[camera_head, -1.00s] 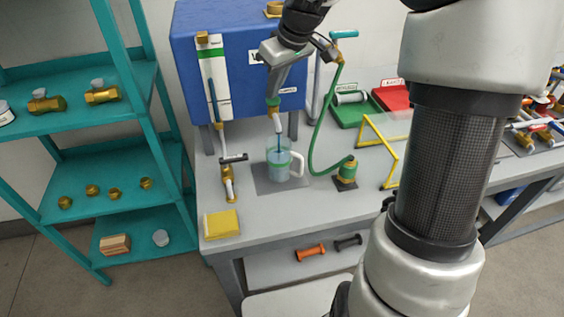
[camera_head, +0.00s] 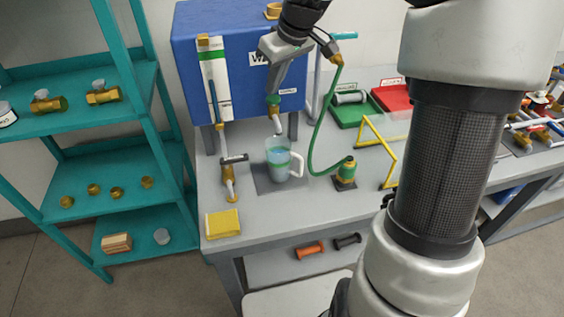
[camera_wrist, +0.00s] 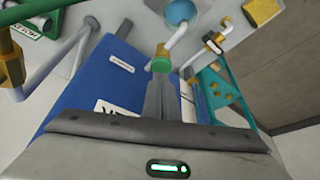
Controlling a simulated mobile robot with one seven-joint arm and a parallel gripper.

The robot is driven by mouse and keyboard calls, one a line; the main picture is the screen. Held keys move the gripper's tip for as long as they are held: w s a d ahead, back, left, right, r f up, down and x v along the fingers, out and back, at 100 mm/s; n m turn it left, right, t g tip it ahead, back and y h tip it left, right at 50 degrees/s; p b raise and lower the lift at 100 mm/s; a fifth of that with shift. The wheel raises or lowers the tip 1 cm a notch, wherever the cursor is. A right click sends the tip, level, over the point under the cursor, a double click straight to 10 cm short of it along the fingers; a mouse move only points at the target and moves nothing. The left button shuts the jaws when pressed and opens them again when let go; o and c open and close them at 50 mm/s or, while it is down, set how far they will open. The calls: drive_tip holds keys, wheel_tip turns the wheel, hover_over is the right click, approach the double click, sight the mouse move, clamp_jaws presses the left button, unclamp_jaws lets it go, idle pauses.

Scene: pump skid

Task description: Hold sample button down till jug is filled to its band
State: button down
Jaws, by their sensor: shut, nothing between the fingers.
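The clear jug (camera_head: 278,172) stands on a dark mat on the bench, below the spout (camera_head: 278,124). It holds bluish water, and a green band shows near its top. The water looks close to the band, but I cannot tell the exact level. No stream shows from the spout. The green sample button (camera_head: 273,100) sits on top of the spout fitting; it also shows in the wrist view (camera_wrist: 160,64). My gripper (camera_head: 274,92) is shut and empty, its tips right at the button; I cannot tell whether they touch. The jug's round blue top (camera_wrist: 181,11) shows in the wrist view.
The blue tank (camera_head: 225,60) stands behind, with a sight gauge on its front. A green hose (camera_head: 320,125) loops right of the jug to a brass fitting (camera_head: 346,170). A yellow block (camera_head: 223,222) lies front left. A yellow frame (camera_head: 375,150) stands to the right.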

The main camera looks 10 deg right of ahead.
drive_tip(key=shift+f, duration=0.2)
drive_tip(key=shift+f+b, duration=0.6)
drive_tip(key=shift+f, duration=0.05)
drive_tip(key=shift+r, duration=0.1)
drive_tip(key=shift+r+p, duration=0.6)
drive_tip(key=shift+r, duration=0.2)
wheel_tip(320, 180, up, 5)
drive_tip(key=p, duration=0.4)
idle(0.4)
